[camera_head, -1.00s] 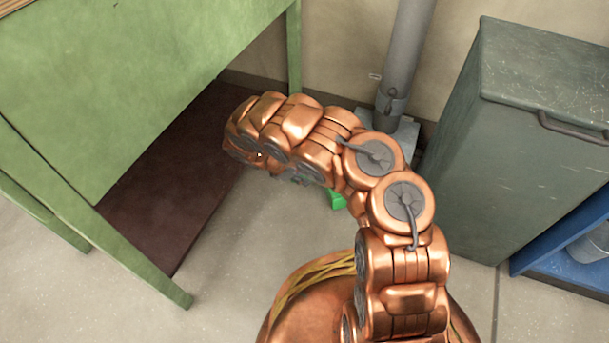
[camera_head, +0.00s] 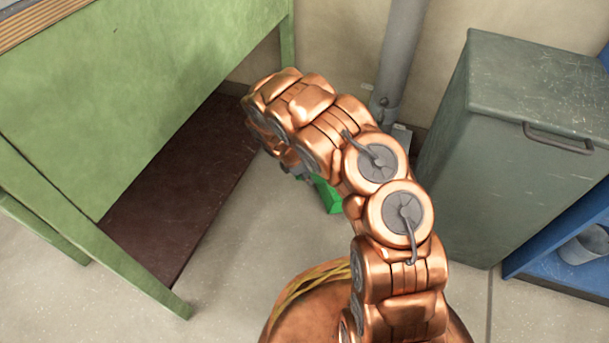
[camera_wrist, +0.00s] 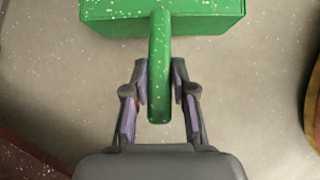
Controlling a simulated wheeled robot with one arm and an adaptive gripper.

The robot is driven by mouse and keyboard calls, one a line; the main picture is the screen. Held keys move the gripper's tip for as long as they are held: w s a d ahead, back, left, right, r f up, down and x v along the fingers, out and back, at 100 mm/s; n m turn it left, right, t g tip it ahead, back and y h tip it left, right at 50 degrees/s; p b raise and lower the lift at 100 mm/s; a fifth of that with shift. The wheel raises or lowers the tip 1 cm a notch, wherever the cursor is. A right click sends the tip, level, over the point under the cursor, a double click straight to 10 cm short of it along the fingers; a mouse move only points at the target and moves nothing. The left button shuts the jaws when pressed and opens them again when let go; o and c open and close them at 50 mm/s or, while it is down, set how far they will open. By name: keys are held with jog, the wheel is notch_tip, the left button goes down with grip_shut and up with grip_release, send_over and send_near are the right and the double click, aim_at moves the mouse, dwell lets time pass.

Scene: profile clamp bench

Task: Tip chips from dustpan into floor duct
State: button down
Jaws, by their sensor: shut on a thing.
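The green dustpan (camera_wrist: 205,14) is at the top of the wrist view, with its handle (camera_wrist: 159,60) pointing down the picture. My gripper (camera_wrist: 160,82) is shut on that handle, one finger on each side. In the head view a part of the dustpan (camera_head: 328,196) shows below my arm, over the floor. The rest of it and most of my gripper are hidden by the arm. A grey duct pipe (camera_head: 402,55) runs down the back wall to the floor. Its lower end is partly behind my arm. Pale specks show on the dustpan; I cannot tell whether they are chips.
A green bench (camera_head: 120,90) with a dark brown lower board (camera_head: 175,205) stands at the left. A grey-green cabinet (camera_head: 500,165) with a handle stands at the right, near a blue shelf (camera_head: 555,255). The floor between bench and cabinet is clear.

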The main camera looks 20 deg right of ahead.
jog(key=shift+w+d+r+y+p, duration=0.1)
jog(key=shift+d+r+y+p, duration=0.85)
jog(key=shift+p, duration=1.1)
jog(key=shift+w+d+r+y+p, duration=0.1)
jog(key=shift+d+r+y+p, duration=0.35)
jog(key=shift+d+r+p, duration=1.2)
jog(key=shift+s+d+r+y+p, duration=0.15)
jog(key=shift+d+r+y+p, duration=0.4)
jog(key=shift+p, duration=0.6)
jog(key=d+r+y+b, duration=0.3)
jog(key=d+b, duration=0.3)
jog(key=d+r+y+b, duration=0.3)
jog(key=d+b, duration=0.4)
jog(key=shift+s+t, duration=0.3)
jog(key=shift+s, duration=0.1)
jog(key=shift+y, duration=0.25)
